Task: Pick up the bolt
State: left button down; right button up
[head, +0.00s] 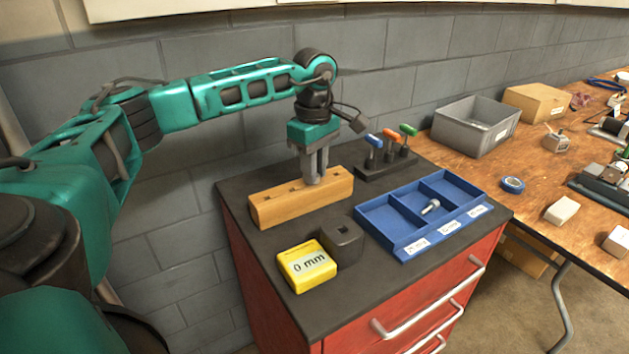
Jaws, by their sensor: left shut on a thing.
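My left gripper (315,178) points straight down at the right part of a wooden block (290,207) with holes in its top. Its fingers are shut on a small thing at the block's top. The fingers hide that thing, so I cannot tell what it is or whether it sits in a hole. A silver bolt (431,206) lies on its side in the middle compartment of the blue tray (408,243), to the right of the gripper and apart from it. My right gripper is not in view.
A yellow "0 mm" box (306,266) and a dark block with a square hole (342,242) stand in front of the wooden block. A rack (386,169) of colored-handled tools stands behind the tray. A grey bin (474,126) is on the wooden bench at right.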

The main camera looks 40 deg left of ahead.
pick_arm(q)
notch_tip(320, 180, up, 20)
jog(key=p, duration=0.5)
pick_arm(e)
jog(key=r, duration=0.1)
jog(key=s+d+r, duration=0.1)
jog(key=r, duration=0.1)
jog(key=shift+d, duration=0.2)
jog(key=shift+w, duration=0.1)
